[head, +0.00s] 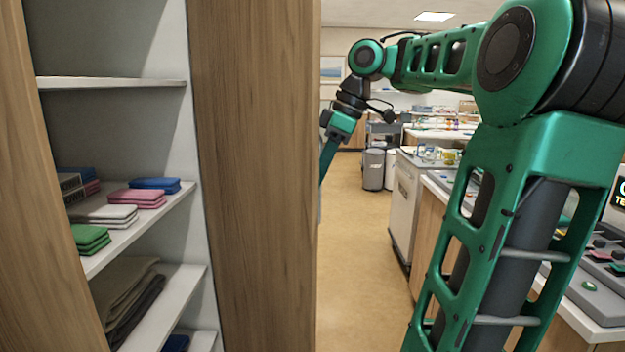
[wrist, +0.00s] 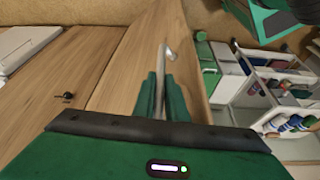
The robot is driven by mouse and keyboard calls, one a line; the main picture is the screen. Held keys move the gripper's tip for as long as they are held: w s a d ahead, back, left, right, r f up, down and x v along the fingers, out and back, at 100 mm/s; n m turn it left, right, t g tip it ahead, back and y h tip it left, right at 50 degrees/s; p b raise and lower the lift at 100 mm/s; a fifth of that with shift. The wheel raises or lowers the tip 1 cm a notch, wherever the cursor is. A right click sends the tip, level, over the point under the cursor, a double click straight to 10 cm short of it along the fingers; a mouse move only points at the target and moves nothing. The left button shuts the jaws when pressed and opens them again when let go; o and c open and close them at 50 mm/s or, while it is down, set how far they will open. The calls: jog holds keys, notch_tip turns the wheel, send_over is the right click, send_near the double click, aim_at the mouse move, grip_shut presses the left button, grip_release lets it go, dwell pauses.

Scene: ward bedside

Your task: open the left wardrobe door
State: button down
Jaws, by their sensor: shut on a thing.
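The wardrobe (head: 112,83) fills the left of the head view, with its shelved inside exposed. A tall wooden panel (head: 255,180) stands at the right of the shelves; it looks like the opened door, seen from its inner side. My gripper (head: 327,165) is just past this panel's right edge, and the panel may hide the fingertips. In the wrist view, my green fingers (wrist: 162,100) are shut on a slim metal handle (wrist: 165,55) in front of a wooden door face (wrist: 118,92). The handle's lower part is hidden between the fingers.
Folded cloths (head: 135,197) lie on the shelves. Another wooden surface with a small black fitting (wrist: 65,97) is at the left of the wrist view. Right of the wardrobe is clear floor (head: 355,230), bordered by counters (head: 405,205) and grey bins (head: 373,168). My arm crosses the right side.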

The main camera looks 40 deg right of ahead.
jog(key=shift+w+r, duration=0.15)
jog(key=shift+r, duration=0.1)
jog(key=c, duration=1.8)
grip_release()
jog(key=shift+f, duration=0.1)
jog(key=v, duration=1)
jog(key=shift+r, duration=0.3)
